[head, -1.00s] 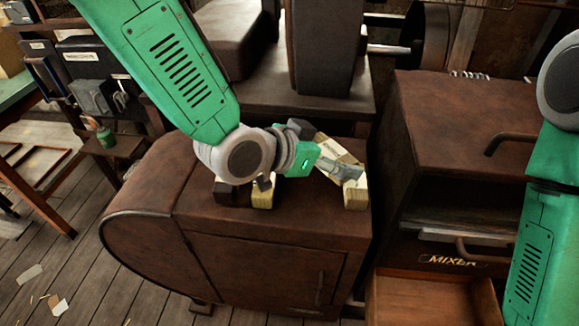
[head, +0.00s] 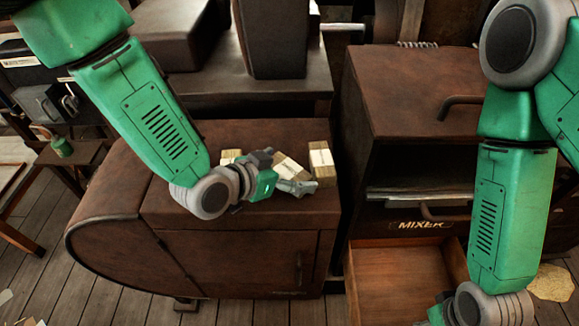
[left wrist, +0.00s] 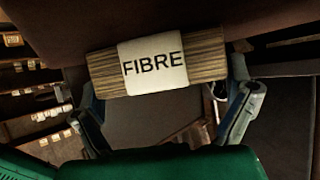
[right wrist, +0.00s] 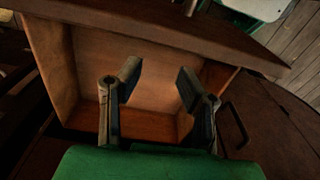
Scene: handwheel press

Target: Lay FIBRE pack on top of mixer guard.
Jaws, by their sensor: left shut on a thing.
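My left gripper (head: 297,187) is shut on the FIBRE pack (left wrist: 205,57), a ribbed tan block with a white labelled band. The pack lies across between the two fingers in the left wrist view; in the head view the held pack (head: 288,165) is tilted and partly hidden by the gripper, over the brown cabinet top. I cannot tell its exact height. The mixer guard (head: 415,85), a rusty brown box with a handle and bare top, stands to the right. My right gripper (right wrist: 155,85) is open and empty above an open drawer; the head view mostly cuts it off.
Two other banded packs stand on the cabinet (head: 240,205), one on the left (head: 230,156) and one on the right (head: 320,163). The open wooden drawer (head: 395,275) juts out below the MIXER sign (head: 421,225). Machinery stands behind the cabinet.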

